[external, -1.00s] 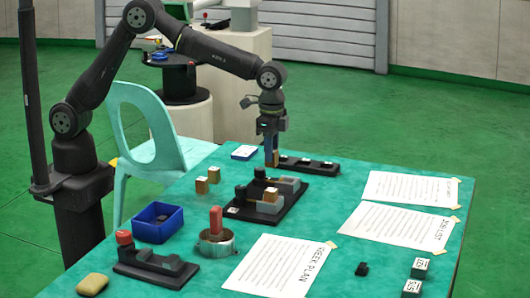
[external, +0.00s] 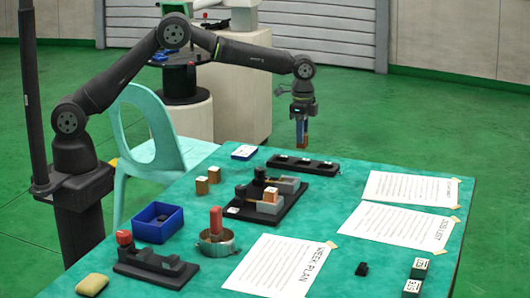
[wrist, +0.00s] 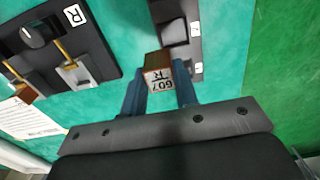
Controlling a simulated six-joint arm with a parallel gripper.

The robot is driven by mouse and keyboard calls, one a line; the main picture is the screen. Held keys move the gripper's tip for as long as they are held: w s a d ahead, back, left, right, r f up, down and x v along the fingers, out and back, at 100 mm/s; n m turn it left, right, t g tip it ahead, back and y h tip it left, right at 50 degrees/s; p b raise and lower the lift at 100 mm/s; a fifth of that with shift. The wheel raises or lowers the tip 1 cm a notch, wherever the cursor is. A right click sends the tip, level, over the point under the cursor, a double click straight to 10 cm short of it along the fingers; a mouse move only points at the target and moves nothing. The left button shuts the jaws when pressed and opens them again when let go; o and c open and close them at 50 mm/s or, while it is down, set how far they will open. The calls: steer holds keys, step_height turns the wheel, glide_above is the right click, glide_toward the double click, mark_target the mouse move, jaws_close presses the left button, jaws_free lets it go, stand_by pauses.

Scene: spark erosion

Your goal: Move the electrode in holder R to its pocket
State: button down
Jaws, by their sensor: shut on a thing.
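My gripper (external: 301,134) is shut on a copper-brown block, the electrode (wrist: 157,66). Its pale end face carries a printed label that seems to read 607 with a letter. The electrode is held in the air, above the far side of the table. The long black strip of pockets (external: 318,167) lies below it; in the wrist view the strip (wrist: 174,12) passes behind the electrode. A black fixture marked R (wrist: 68,75) is at upper left in the wrist view. In the external view a black fixture (external: 287,213) with grey blocks stands nearer the camera.
Two brown blocks (external: 207,180), a blue bin (external: 158,222), a round metal pot (external: 218,245) with a red piece and another black fixture (external: 150,266) stand at left. Paper sheets (external: 410,189) lie at right. Small dark cubes (external: 418,268) sit near the front edge.

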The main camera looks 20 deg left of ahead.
steer(key=shift+w+a+f, duration=0.1)
steer(key=shift+w+f, duration=0.35)
steer(key=shift+f, duration=0.8)
steer(key=shift+w+a+f, duration=0.1)
steer(key=shift+w+f, duration=0.3)
steer(key=shift+f, duration=0.85)
steer(key=shift+w+a+f, duration=0.1)
steer(key=shift+w+f, duration=0.35)
steer(key=shift+f, duration=0.8)
steer(key=shift+f, duration=0.25)
steer(key=c, duration=1.1)
jaws_free()
steer(key=shift+o, duration=0.2)
step_height(320, 180, up, 18)
steer(key=shift+f, duration=0.25)
